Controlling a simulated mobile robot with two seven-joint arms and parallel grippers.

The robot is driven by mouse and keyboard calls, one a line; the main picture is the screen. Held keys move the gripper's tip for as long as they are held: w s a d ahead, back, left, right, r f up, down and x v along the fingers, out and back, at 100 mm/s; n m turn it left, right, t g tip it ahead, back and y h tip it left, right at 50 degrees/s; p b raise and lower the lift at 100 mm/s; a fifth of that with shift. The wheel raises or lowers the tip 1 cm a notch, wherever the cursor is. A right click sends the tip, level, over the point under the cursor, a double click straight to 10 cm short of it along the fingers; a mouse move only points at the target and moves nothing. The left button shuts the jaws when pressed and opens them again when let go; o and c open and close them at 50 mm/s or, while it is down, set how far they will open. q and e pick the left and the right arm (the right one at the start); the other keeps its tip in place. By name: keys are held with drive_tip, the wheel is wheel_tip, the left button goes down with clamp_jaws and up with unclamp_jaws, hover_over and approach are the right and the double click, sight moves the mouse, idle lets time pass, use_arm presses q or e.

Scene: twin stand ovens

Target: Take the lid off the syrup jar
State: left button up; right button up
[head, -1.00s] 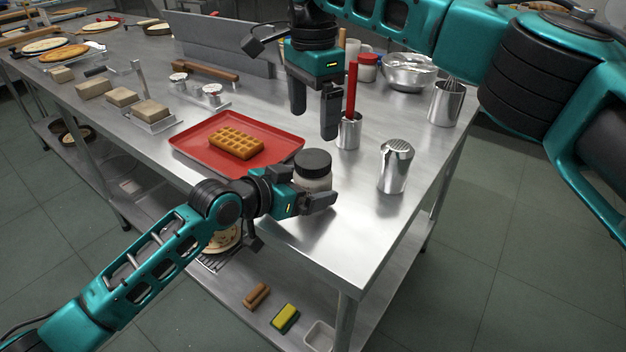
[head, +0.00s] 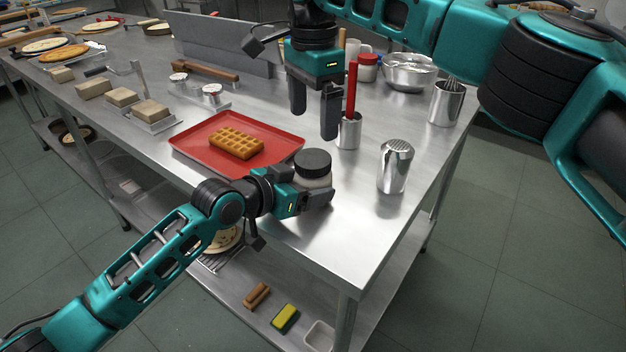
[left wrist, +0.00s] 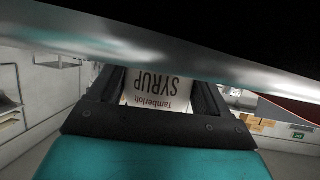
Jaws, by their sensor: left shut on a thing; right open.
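The syrup jar (head: 322,182) stands on the steel table beside the red tray. It is pale with a black lid (head: 313,162) seated on top. My left gripper (head: 318,196) is shut on the jar's body, low down near the table top. In the left wrist view the jar's label reads SYRUP (left wrist: 158,88), upside down, between the two fingers. The lid does not show in that view. My right gripper (head: 315,112) is open and empty, pointing down above the table, behind the jar in the picture and higher than the lid.
The red tray (head: 185,150) with a waffle (head: 237,143) lies left of the jar. A metal cup (head: 348,133) with a red-handled tool stands close by my right gripper. A metal shaker (head: 395,166) stands to the right. The table's front corner is clear.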

sight(313, 158)
use_arm(q)
drive_tip(key=c, duration=0.5)
clamp_jaws()
use_arm(e)
drive_tip(key=shift+m, duration=0.6)
drive_tip(key=m, duration=0.6)
drive_tip(key=shift+m, duration=0.3)
drive_tip(key=m, duration=1.9)
drive_tip(key=shift+m, duration=0.3)
drive_tip(key=m, duration=1.2)
drive_tip(key=shift+m, duration=0.3)
drive_tip(key=m, duration=0.5)
drive_tip(key=shift+f, duration=4)
